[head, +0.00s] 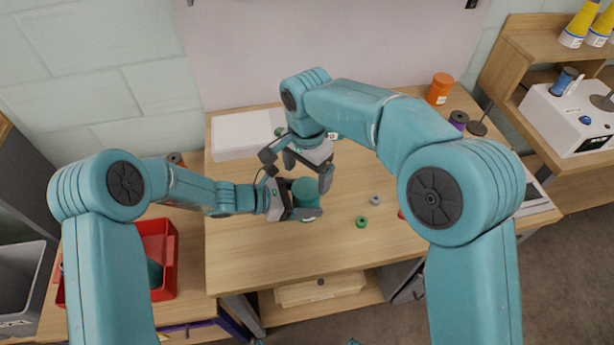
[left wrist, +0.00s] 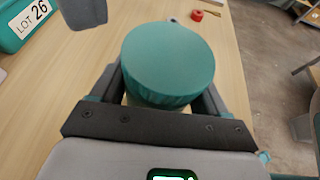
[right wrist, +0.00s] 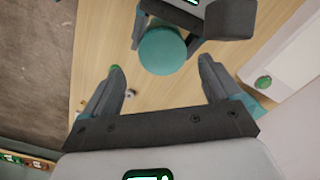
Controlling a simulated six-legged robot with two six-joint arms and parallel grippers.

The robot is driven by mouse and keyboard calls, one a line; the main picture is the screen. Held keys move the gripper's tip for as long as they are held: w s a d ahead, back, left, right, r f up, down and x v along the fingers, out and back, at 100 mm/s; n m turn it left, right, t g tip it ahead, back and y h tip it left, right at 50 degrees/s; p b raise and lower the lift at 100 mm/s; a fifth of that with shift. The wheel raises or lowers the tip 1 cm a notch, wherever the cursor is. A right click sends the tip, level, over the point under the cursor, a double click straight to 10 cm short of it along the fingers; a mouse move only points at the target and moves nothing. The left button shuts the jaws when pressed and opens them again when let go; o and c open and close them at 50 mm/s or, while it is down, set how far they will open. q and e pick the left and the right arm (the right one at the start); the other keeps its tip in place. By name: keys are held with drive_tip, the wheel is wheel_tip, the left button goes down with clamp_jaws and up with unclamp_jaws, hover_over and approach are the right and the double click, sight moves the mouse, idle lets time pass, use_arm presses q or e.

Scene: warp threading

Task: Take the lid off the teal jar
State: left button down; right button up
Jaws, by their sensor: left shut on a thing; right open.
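The teal jar (head: 306,192) stands above the middle of the wooden table, with its round teal lid on top. The lid fills the upper middle of the left wrist view (left wrist: 167,58), and a pale strip of the jar body shows below its rim. My left gripper (head: 311,213) is shut on the jar, one finger on each side below the lid. My right gripper (head: 307,172) is open and empty, just above and behind the jar. In the right wrist view the lid (right wrist: 163,50) lies between and beyond the spread fingers, apart from them.
A green ring (head: 361,221) and a grey ring (head: 375,199) lie on the table to the right. A red bin (head: 170,275) stands at the left. An orange jar (head: 440,88) is at the back right. The front table area is clear.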

sight(306, 188)
wheel_tip(306, 188, up, 3)
drive_tip(key=m, duration=0.3)
drive_tip(key=shift+w+a, duration=0.1)
wheel_tip(306, 188, down, 8)
drive_tip(key=shift+r, duration=0.1)
drive_tip(key=c, duration=1.1)
drive_tip(key=n, duration=0.3)
